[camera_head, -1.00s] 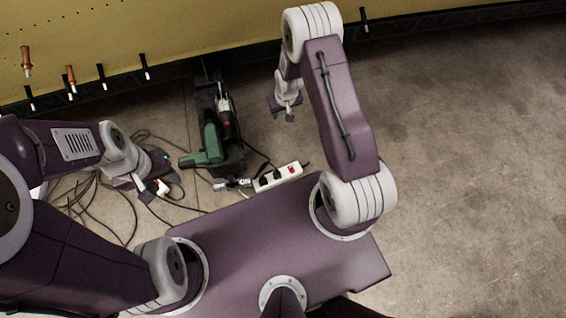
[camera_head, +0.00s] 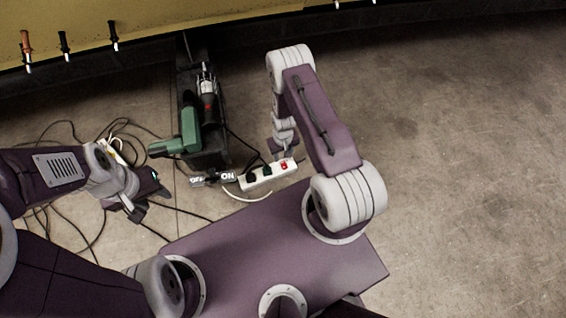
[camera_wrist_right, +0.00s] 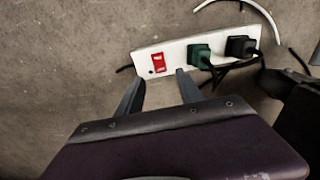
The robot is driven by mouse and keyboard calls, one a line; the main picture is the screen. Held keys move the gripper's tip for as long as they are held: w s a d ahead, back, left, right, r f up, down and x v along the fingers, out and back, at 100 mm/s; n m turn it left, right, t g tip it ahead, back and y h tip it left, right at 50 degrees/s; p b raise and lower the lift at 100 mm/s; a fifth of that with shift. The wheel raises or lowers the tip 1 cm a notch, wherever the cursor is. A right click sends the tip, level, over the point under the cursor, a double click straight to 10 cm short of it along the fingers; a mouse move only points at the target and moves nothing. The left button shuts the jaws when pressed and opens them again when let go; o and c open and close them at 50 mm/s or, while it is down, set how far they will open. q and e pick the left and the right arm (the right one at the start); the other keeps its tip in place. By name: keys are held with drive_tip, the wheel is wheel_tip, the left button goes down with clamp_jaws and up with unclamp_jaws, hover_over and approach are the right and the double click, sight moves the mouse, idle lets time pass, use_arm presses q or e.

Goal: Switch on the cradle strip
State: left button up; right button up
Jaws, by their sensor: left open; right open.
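The white cradle strip (camera_head: 262,178) lies on the floor just beyond my base. It has a red rocker switch (camera_head: 284,165) at its right end, and a green plug and a black plug are in its sockets. In the right wrist view the strip (camera_wrist_right: 178,58) shows with the red switch (camera_wrist_right: 158,63) at its left end. My right gripper (camera_wrist_right: 157,82) is open and empty, its two fingertips at the strip's near edge, on either side of the switch; contact cannot be told. My left gripper (camera_head: 150,200) is open at the left, away from the strip.
A green power tool (camera_head: 182,138) and a dark tool (camera_head: 208,100) lie on a black stand (camera_head: 215,148) behind the strip. Loose cables (camera_head: 60,215) cover the left floor. The right floor is clear.

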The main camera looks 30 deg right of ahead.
sight(283, 164)
wheel_tip(283, 164, down, 6)
drive_tip(key=b, duration=0.3)
drive_tip(key=shift+f+b, duration=0.1)
drive_tip(key=shift+b, duration=0.2)
use_arm(q)
wheel_tip(283, 164, down, 5)
drive_tip(key=shift+r, duration=0.15)
use_arm(e)
clamp_jaws()
drive_tip(key=p, duration=0.2)
drive_tip(key=r+t+p, duration=0.1)
drive_tip(key=p, duration=0.1)
drive_tip(key=shift+s+t, duration=0.3)
use_arm(q)
drive_tip(key=shift+r+p, duration=0.4)
drive_tip(key=shift+r, duration=1.95)
use_arm(e)
drive_tip(key=shift+s+f+t, duration=0.1)
drive_tip(key=shift+f+t, duration=0.25)
drive_tip(key=shift+t, duration=0.35)
unclamp_jaws()
